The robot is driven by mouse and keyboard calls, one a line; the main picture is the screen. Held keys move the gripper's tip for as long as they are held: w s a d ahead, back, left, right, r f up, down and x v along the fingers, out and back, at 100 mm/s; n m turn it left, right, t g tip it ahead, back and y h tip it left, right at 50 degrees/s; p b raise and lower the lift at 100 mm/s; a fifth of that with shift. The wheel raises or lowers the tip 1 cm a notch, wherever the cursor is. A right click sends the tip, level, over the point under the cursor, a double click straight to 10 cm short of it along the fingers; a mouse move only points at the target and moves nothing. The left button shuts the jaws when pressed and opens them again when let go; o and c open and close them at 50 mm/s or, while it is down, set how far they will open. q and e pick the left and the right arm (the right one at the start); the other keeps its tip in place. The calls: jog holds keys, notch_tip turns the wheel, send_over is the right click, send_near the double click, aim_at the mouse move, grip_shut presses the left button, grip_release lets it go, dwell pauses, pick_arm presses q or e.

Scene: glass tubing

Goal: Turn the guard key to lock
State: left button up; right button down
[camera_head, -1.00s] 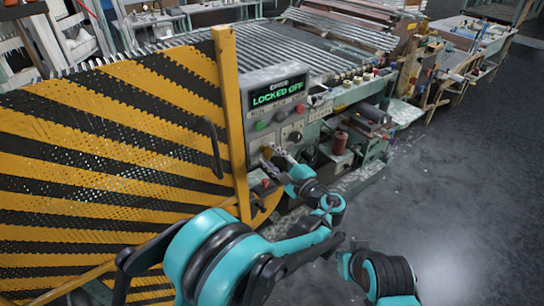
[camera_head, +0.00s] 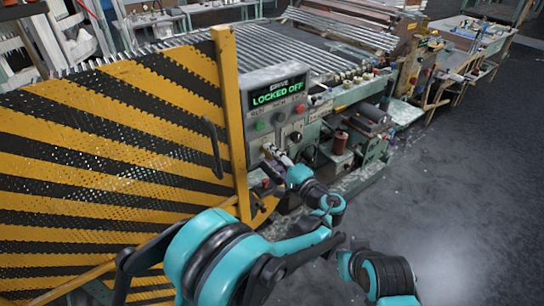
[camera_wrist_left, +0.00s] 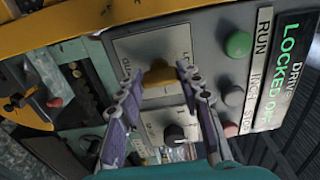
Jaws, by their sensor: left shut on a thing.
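The guard key is a yellow knob (camera_wrist_left: 160,74) on a pale plate of the grey control panel (camera_wrist_left: 215,20). In the left wrist view my left gripper (camera_wrist_left: 160,83) has one finger on each side of the knob and is shut on it. In the head view the same gripper (camera_head: 270,151) is at the lower part of the panel and mostly hides the key. The green display (camera_head: 278,96) above reads "DRIVE LOCKED OFF".
A yellow-and-black striped mesh guard (camera_head: 110,170) with a yellow post (camera_head: 231,120) stands just left of the panel. A black dial (camera_wrist_left: 174,134) lies beside the key; a green button (camera_wrist_left: 239,44) is farther off. Open floor (camera_head: 450,200) lies at right.

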dwell(0.3)
pick_arm(q)
jog(key=o, duration=1.2)
jog(key=shift+c, duration=0.2)
